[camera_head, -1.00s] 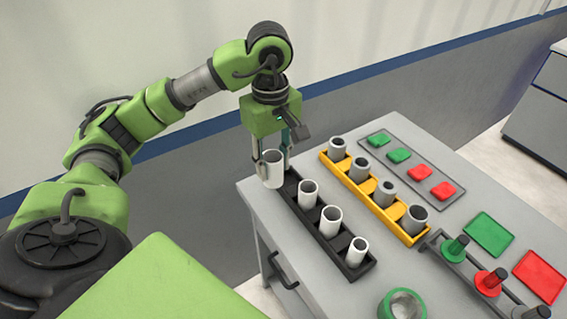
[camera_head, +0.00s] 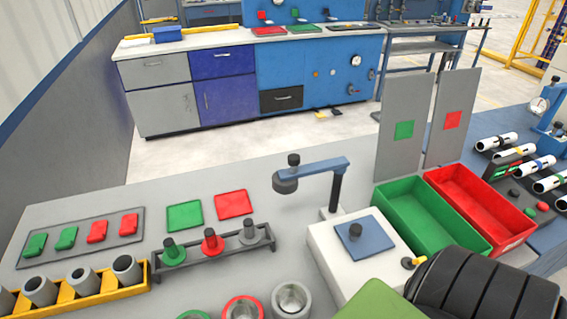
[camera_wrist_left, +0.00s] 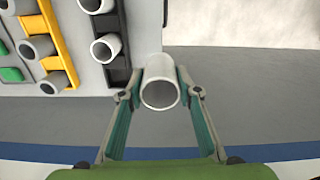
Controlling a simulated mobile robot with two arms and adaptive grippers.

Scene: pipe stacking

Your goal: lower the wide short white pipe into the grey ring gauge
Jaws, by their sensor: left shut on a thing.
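In the left wrist view my left gripper (camera_wrist_left: 162,86) is shut on the wide short white pipe (camera_wrist_left: 160,72), with one finger on each side of its wall. The pipe's open end faces the camera, and the pipe is seen beyond the table's edge. The grey ring gauge (camera_head: 292,299) shows at the bottom of the head view, right of the red ring gauge (camera_head: 243,307); its hole looks empty. My left gripper is outside the head view. My right gripper is in neither view.
The black rack (camera_wrist_left: 118,72) holds white pipes; the yellow rack (camera_head: 100,297) holds grey pipes. A stand with green, red and grey plugs (camera_head: 212,245) is behind the ring gauges. A measuring stand (camera_head: 334,190) and green (camera_head: 425,225) and red bins (camera_head: 480,210) are to the right.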

